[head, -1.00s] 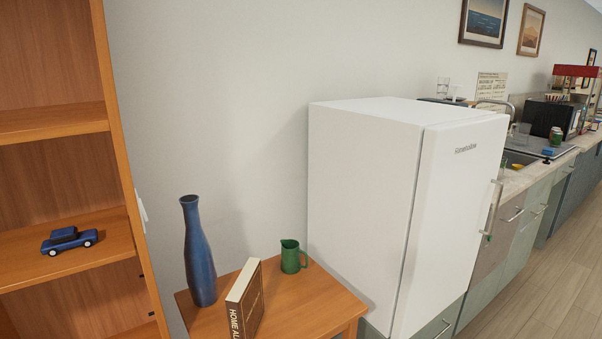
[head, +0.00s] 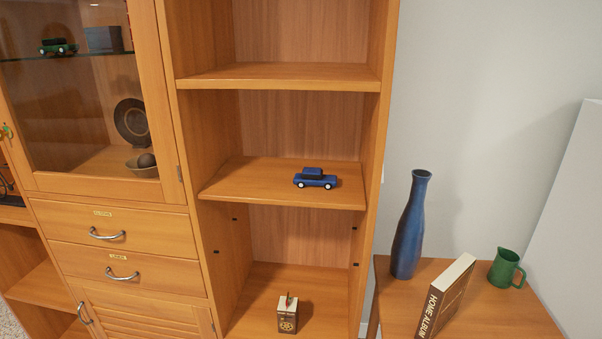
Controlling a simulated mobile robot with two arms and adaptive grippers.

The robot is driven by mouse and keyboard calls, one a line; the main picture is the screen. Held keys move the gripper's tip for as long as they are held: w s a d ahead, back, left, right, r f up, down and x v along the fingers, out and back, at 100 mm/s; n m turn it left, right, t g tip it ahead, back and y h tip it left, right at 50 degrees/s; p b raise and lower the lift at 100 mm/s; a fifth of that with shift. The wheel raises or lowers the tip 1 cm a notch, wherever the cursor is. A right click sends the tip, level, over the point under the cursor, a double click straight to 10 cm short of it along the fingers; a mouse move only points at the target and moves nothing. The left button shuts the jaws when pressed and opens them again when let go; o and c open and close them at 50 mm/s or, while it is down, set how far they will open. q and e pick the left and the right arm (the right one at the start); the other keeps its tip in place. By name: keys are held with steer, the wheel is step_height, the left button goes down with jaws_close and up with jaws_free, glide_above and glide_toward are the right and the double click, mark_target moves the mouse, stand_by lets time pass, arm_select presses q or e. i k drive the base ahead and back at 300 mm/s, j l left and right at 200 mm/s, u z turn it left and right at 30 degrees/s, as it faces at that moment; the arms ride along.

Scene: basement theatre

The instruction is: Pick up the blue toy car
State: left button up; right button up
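The blue toy car (head: 315,178) stands on the middle wooden shelf (head: 245,184) of the open bookcase, near the middle of the head view. It rests toward the shelf's right half, close to the front edge, with its side facing me. Nothing covers it. Neither of my grippers shows in the head view.
A glass-door cabinet (head: 178,110) with drawers (head: 110,228) stands left of the open shelves; a green toy car (head: 59,47) is behind its glass. A small box (head: 287,315) sits on the lower shelf. At right, a side table (head: 515,318) holds a blue vase (head: 409,230), a book (head: 445,295) and a green pitcher (head: 505,268).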

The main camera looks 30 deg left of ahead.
mark_target(310, 176)
steer(key=j+u, duration=0.1)
steer(key=u, duration=0.3)
steer(key=j+u, duration=0.1)
steer(key=u, duration=0.35)
